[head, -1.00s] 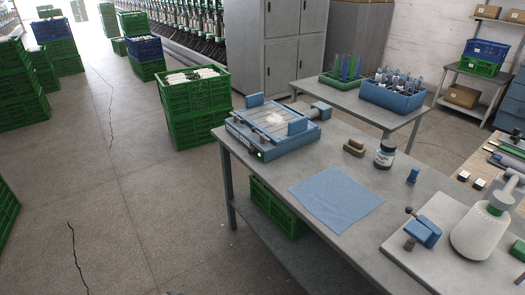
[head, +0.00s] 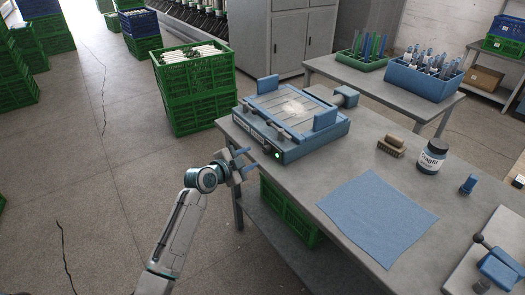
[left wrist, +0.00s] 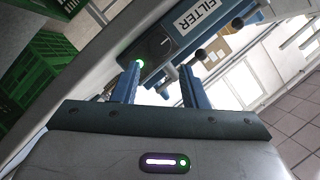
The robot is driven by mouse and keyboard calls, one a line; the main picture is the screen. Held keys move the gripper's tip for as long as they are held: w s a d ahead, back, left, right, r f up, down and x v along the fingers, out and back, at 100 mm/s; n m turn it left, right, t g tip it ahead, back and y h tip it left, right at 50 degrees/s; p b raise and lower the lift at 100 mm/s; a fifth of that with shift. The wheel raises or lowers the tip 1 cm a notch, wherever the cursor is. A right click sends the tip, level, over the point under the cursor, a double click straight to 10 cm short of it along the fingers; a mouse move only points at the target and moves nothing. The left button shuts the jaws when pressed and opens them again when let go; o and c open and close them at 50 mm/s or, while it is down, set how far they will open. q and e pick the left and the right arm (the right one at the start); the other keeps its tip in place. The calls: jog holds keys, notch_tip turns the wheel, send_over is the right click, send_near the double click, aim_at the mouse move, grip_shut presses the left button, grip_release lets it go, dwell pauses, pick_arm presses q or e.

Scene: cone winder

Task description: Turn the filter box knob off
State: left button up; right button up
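The filter box (head: 290,127) is a blue-grey unit with a slatted top, on the near left corner of the grey table. Its front has a lit green lamp (head: 277,154); in the left wrist view the lamp (left wrist: 140,63) glows beside a dark panel and a "FILTER" label (left wrist: 197,15). A small grey knob-like part (left wrist: 170,74) shows between my fingers in that view; its setting is unclear. My left gripper (head: 250,160) is open and empty, just in front of the box's front face. Its fingers (left wrist: 160,84) point at that face, apparently without holding anything. My right gripper is out of view.
A blue cloth (head: 376,216), a brush (head: 391,146) and a labelled jar (head: 432,157) lie to the right on the table (head: 330,165). A green crate (head: 288,212) is under it. Green crates (head: 196,85) stand behind.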

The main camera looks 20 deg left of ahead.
aim_at(264, 151)
pick_arm(q)
jog(key=x, duration=0.7)
jog(key=shift+w+f+p, duration=0.2)
jog(key=shift+w+p, duration=0.1)
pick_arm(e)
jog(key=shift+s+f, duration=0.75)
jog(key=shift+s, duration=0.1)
pick_arm(q)
jog(key=c, duration=0.7)
